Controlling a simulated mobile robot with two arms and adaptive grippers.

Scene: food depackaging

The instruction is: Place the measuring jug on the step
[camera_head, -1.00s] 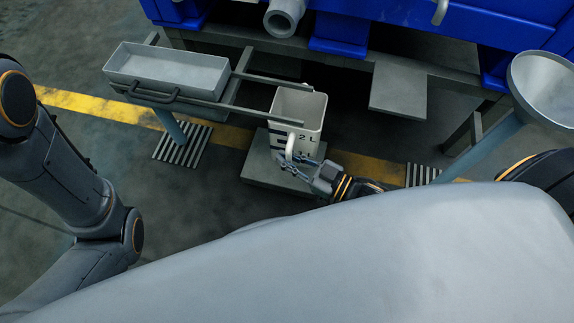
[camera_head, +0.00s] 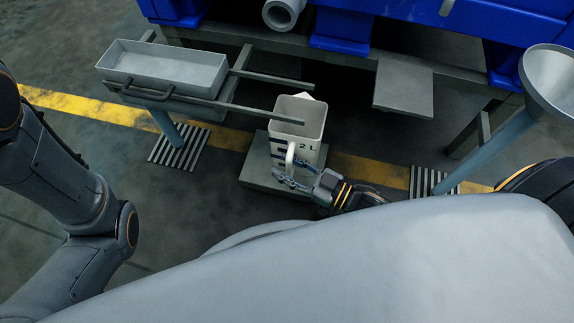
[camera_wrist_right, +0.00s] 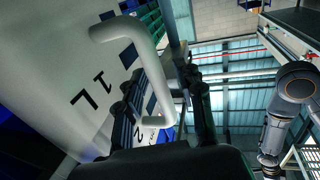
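The white square measuring jug (camera_head: 309,151) stands upright over the grey step (camera_head: 256,172) in the head view and seems to rest on it. Its base is partly hidden by my gripper. Its white handle (camera_head: 290,156) faces me. My right gripper (camera_head: 292,179) is at the handle, its fingers spread on either side. In the right wrist view the handle (camera_wrist_right: 146,62) passes between the fingers (camera_wrist_right: 168,105), with a gap beside the right finger. The jug wall with its printed marks fills the left. My left gripper is out of view; only its arm shows.
A grey metal tray (camera_head: 113,83) sits on rails at the upper left; a rail end (camera_head: 290,119) reaches close to the jug's rim. A blue machine (camera_head: 410,15) stands behind. A funnel-shaped bowl (camera_head: 533,98) on a post is at the right.

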